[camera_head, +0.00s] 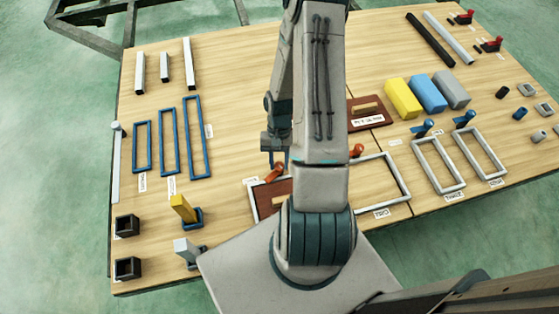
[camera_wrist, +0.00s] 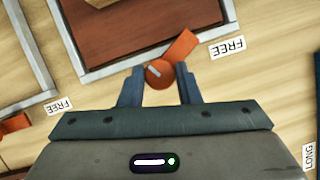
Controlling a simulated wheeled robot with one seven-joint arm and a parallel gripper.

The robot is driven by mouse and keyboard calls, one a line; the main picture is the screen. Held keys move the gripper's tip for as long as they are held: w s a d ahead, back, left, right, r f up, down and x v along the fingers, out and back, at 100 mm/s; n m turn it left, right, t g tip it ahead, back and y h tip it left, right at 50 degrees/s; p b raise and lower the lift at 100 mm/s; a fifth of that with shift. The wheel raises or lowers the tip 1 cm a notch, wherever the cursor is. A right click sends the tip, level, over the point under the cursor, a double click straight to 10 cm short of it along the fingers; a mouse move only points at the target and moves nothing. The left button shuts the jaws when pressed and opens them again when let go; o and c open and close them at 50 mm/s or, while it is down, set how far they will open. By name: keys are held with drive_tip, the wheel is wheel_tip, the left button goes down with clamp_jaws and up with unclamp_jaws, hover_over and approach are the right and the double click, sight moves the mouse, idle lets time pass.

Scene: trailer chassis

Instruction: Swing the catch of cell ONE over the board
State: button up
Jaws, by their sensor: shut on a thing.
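My gripper (camera_wrist: 160,86) is shut on the round end of an orange catch (camera_wrist: 183,45), beside the near rail of a grey frame. The catch's flat arm points up and right toward that rail, near a "FREE" label (camera_wrist: 227,47). I cannot tell how far it reaches over the rail. A brown board (camera_wrist: 140,22) lies inside the frame. In the head view the orange catch (camera_head: 274,173) is at the frame's upper edge, and the board (camera_head: 272,196) is partly hidden by my arm. The cell's name label is not visible.
A second orange catch (camera_head: 356,151) stands by an empty frame (camera_head: 405,180) on the right. Another brown board with a handle (camera_head: 367,111) lies behind. Blue frames (camera_head: 168,142), dark sockets (camera_head: 127,226) and coloured blocks (camera_head: 403,98) occupy other parts of the table.

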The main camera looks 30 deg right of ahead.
drive_tip(key=n+h, duration=0.1)
drive_tip(key=n, duration=0.2)
drive_tip(key=n+h, duration=0.1)
drive_tip(key=n, duration=0.1)
drive_tip(key=shift+w+a+n, duration=0.15)
drive_tip(key=shift+a+n, duration=0.05)
drive_tip(key=shift+n, duration=0.2)
drive_tip(key=n+h+b, duration=0.1)
drive_tip(key=n+h, duration=0.1)
drive_tip(key=n, duration=0.4)
drive_tip(key=shift+a, duration=0.15)
drive_tip(key=o, duration=1)
drive_tip(key=shift+c, duration=0.2)
drive_tip(key=p+v, duration=0.3)
drive_tip(key=v, duration=1)
drive_tip(key=shift+a+r, duration=0.3)
drive_tip(key=shift+r, duration=0.05)
